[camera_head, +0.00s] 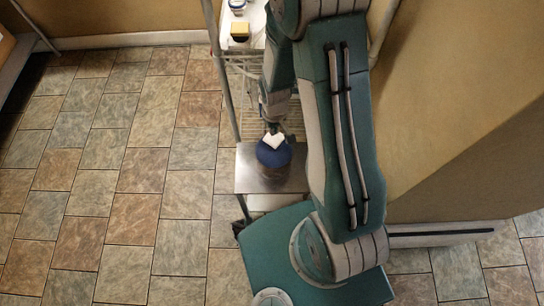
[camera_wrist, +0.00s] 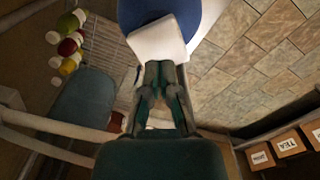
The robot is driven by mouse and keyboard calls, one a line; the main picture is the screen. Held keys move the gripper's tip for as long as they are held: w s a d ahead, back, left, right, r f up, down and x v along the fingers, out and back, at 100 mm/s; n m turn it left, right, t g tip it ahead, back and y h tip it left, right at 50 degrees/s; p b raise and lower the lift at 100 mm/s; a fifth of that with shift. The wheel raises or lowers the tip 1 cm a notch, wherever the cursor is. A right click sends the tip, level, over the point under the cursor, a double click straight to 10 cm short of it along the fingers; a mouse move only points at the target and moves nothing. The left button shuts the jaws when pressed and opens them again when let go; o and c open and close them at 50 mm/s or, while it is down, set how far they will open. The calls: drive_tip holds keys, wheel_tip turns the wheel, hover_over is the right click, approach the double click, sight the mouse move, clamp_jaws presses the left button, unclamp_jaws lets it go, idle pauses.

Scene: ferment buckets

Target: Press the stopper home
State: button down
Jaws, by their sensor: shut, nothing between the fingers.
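A blue-topped bucket (camera_head: 273,154) stands on a small metal table. In the wrist view its blue lid (camera_wrist: 196,14) fills the top middle. A white, square-edged piece (camera_head: 274,139), seemingly the stopper, sits on the lid; it also shows in the wrist view (camera_wrist: 160,40), right beyond my fingertips. My gripper (camera_head: 271,125) is shut and empty, pointing down at the white piece. In the wrist view the fingertips (camera_wrist: 158,72) meet its near edge; I cannot tell whether they touch. How deep the white piece sits is hidden.
The metal table (camera_head: 250,178) has bare room around the bucket. In the wrist view, several labelled boxes (camera_wrist: 288,144) stand at the lower right. A tan wall (camera_head: 465,100) is at the right.

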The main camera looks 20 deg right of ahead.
drive_tip(key=shift+f, duration=1.25)
idle(0.9)
drive_tip(key=shift+r, duration=0.3)
idle(0.5)
wheel_tip(320, 180, up, 9)
drive_tip(key=shift+r, duration=0.2)
idle(1.4)
idle(0.4)
drive_tip(key=s+r+t, duration=0.2)
drive_tip(key=s+r, duration=0.2)
drive_tip(key=r, duration=0.4)
drive_tip(key=s+r+m+t, duration=0.1)
drive_tip(key=s+r, duration=0.4)
drive_tip(key=r, duration=0.4)
drive_tip(key=s+r+m+t, duration=0.1)
drive_tip(key=s+r+t, duration=0.1)
drive_tip(key=s+r, duration=0.3)
wheel_tip(320, 180, up, 4)
drive_tip(key=shift+r+t, duration=0.25)
drive_tip(key=shift+t, duration=0.05)
